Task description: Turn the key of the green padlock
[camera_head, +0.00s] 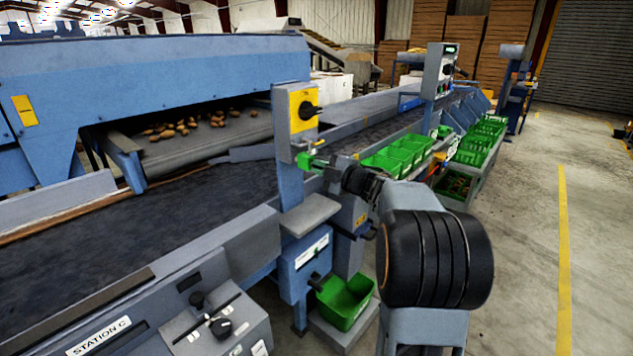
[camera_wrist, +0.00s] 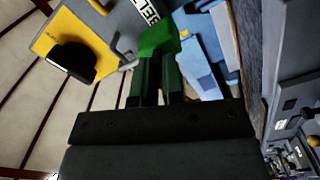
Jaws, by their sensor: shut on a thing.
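The green padlock (camera_head: 305,160) hangs on the grey post below the yellow switch plate. Its green body (camera_wrist: 158,38) also shows in the wrist view, right at my fingertips. My gripper (camera_head: 326,164) reaches it from the right. In the wrist view, the two dark fingers of my gripper (camera_wrist: 156,66) stand close together with a narrow gap, shut at the padlock's near face where the key sits. The key itself is hidden between the fingers, so its angle cannot be told.
A yellow plate with a black rotary switch (camera_head: 304,106) is just above the padlock. A grey control box (camera_head: 217,328) stands at the front left. Green crates (camera_head: 400,152) line the conveyor at the right. A green bin (camera_head: 345,303) stands low below. The floor at right is clear.

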